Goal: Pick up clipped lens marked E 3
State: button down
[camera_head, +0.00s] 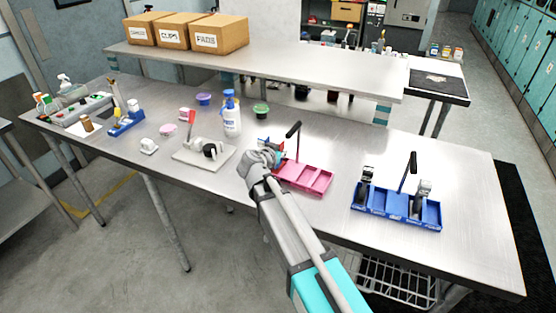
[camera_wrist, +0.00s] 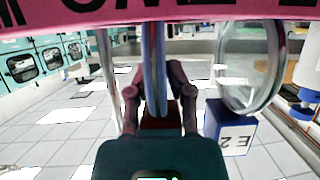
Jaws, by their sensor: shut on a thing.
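In the wrist view, my gripper (camera_wrist: 158,98) is shut on a clipped lens: a round lens seen edge-on (camera_wrist: 153,58) with a dark red clip (camera_wrist: 158,122) between the fingers. Its marking is hidden. To its right stands another clear lens (camera_wrist: 250,65) in a blue clip (camera_wrist: 229,128) whose label looks like E 2. In the head view, my gripper (camera_head: 264,158) is at the left end of the pink carrier (camera_head: 305,178), where small blue and red parts show partly behind it. I cannot tell whether the held lens is clear of the carrier.
A blue carrier (camera_head: 398,213) with black handle and dark items stands to the right. A grey-white board (camera_head: 205,155) and a white-blue bottle (camera_head: 231,115) are to the left. A raised shelf (camera_head: 300,68) runs along the back. The table's right end is bare.

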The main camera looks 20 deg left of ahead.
aim_at(281, 144)
jog(key=shift+r, duration=0.15)
notch_tip(281, 144, up, 3)
jog(key=p, duration=0.3)
jog(key=s+d+r+p, duration=0.1)
jog(key=s+r+p, duration=0.8)
jog(key=s, duration=0.5)
jog(key=shift+d+r+p, duration=0.35)
jog(key=shift+p, duration=0.15)
